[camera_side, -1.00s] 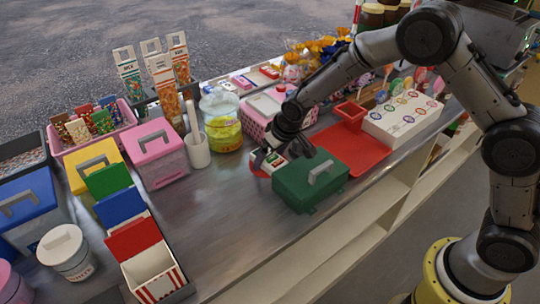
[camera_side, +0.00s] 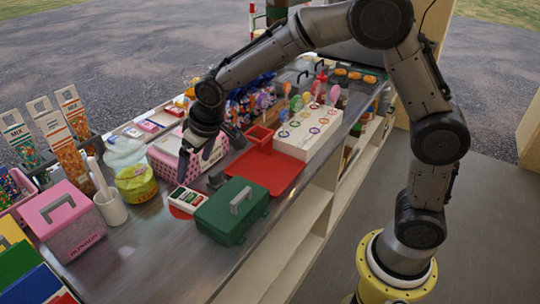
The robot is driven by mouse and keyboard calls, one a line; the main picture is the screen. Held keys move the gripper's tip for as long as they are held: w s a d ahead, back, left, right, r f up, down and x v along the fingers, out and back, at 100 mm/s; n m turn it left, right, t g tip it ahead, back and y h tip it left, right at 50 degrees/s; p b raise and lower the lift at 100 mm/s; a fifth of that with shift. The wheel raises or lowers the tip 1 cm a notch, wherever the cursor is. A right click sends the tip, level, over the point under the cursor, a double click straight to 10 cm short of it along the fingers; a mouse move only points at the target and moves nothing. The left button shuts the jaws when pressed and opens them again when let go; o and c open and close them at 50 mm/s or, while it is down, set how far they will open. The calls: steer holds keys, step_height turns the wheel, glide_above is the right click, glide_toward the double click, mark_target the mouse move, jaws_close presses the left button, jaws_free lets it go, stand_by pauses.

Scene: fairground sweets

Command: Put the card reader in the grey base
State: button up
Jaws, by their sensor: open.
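The card reader (camera_side: 187,198) looks like a small white device with a dark and green face. It lies on or over a round red patch on the metal counter, left of the green box. My gripper (camera_side: 196,160) is open and empty, above and behind the card reader, with its fingers pointing down beside the pink basket. A small dark grey block (camera_side: 216,180) stands between the card reader and the red tray; it may be the grey base, but its shape is too small to make out.
The green handled box (camera_side: 228,220) stands close on the right of the card reader. Behind are a red tray (camera_side: 265,170), a white lollipop box (camera_side: 308,135) and a pink basket (camera_side: 164,160). A yellow-filled jar (camera_side: 137,183) and a white cup (camera_side: 111,208) stand left.

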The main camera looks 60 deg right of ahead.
steer(key=s+d+r, duration=0.4)
steer(key=s+r, duration=0.1)
steer(key=s, duration=0.3)
steer(key=s+d+r, duration=0.3)
steer(key=s+r, duration=0.2)
steer(key=s, duration=0.3)
steer(key=s+d+f+m+t, duration=0.1)
steer(key=s+d, duration=0.1)
steer(key=s, duration=1.3)
steer(key=shift+d+f, duration=0.2)
steer(key=shift+d, duration=0.2)
steer(key=shift+w, duration=0.1)
